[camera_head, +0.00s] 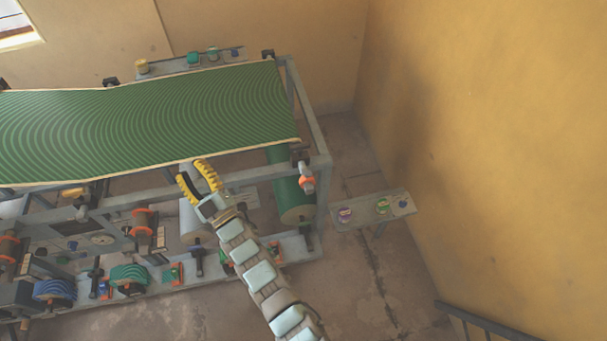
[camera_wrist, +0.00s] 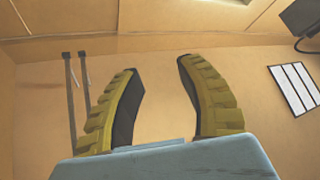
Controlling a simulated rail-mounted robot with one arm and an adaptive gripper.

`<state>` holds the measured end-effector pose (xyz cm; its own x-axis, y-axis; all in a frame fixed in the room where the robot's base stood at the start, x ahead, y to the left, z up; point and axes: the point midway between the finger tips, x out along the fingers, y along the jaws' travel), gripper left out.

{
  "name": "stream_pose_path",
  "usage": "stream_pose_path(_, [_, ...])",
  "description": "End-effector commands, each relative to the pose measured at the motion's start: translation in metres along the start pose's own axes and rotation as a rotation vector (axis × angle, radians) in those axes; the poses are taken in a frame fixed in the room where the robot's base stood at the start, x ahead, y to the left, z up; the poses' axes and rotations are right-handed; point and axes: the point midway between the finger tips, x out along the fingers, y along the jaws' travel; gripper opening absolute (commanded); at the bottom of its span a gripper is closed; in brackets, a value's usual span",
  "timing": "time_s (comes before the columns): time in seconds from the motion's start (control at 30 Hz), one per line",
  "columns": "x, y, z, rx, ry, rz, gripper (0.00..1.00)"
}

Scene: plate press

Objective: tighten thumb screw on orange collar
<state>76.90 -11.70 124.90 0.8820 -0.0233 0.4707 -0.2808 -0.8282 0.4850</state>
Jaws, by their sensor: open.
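An orange collar (camera_head: 308,182) sits around a pale grey cylindrical part at the right front corner of the press frame, beside the end of the green roller. Its thumb screw is too small to make out. My gripper (camera_head: 192,172) is left of the collar and well apart from it, in front of the belt's front edge in the picture. Its two yellow ribbed fingers with black inner pads are spread. In the wrist view the gripper (camera_wrist: 158,66) is open and empty, with only wall behind it. The collar is not in the wrist view.
A green belt (camera_head: 150,115) spans the grey frame. A small side shelf (camera_head: 372,209) holds several coloured items at the right. Open floor (camera_head: 365,290) lies before the yellow wall.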

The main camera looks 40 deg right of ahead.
Motion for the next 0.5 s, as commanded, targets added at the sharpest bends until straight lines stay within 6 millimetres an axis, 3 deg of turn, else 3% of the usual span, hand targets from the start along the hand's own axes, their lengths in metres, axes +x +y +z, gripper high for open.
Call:
stream_pose_path(0.03, [0.017, 0.008, 0.022, -0.049, -0.056, -0.007, 0.38])
stream_pose_path(0.2, [0.054, 0.043, 0.095, -0.204, -0.284, -0.052, 0.38])
stream_pose_path(0.3, [0.069, 0.071, 0.132, -0.281, -0.417, -0.076, 0.38])
stream_pose_path(0.5, [0.079, 0.138, 0.195, -0.397, -0.691, -0.130, 0.38])
